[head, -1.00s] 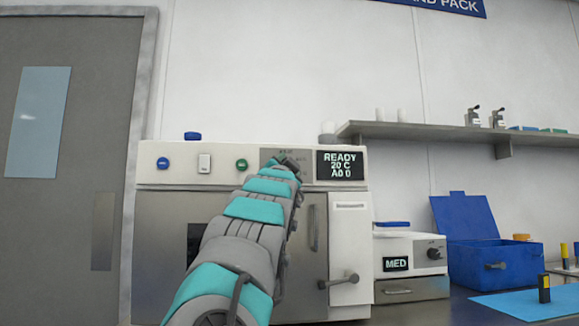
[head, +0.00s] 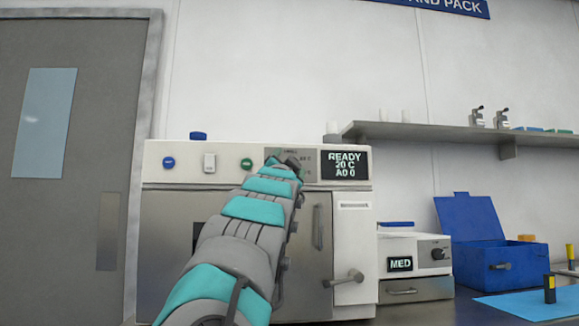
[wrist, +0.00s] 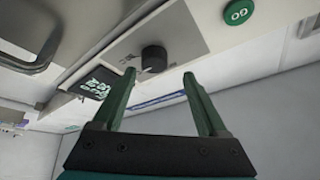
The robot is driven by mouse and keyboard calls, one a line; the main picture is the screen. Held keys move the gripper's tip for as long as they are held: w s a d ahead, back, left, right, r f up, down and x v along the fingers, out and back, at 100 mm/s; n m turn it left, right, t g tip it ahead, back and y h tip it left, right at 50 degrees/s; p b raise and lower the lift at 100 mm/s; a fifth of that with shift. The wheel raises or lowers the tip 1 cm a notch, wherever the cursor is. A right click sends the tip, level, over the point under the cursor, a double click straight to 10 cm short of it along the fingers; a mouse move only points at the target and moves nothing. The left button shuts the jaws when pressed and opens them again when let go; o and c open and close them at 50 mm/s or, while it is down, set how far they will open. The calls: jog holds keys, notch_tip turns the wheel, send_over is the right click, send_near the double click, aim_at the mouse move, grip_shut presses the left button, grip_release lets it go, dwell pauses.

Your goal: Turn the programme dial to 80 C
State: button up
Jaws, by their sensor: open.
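The programme dial (wrist: 154,59) is a dark round knob on a grey plate of the white panel, seen in the wrist view. My gripper (wrist: 159,80) is open, and its two green fingers reach toward the panel with the dial between and just beyond their tips. The fingers do not appear to touch it. In the head view my arm covers the dial, and the end of the arm (head: 287,162) is at the grey plate (head: 309,163). The display (head: 345,164) beside it reads READY, 20 C, A0 0. The washer (head: 165,225) has a steel front.
A green button (head: 246,163), a white switch (head: 209,162) and a blue button (head: 168,162) sit left of the dial. A door handle (head: 318,227) and a lever (head: 345,279) project from the front. A blue box (head: 485,265) and a MED unit (head: 400,264) stand right.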

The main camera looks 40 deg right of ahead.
jog(key=b+v, duration=0.2)
jog(key=v, duration=0.4)
jog(key=shift+a, duration=0.1)
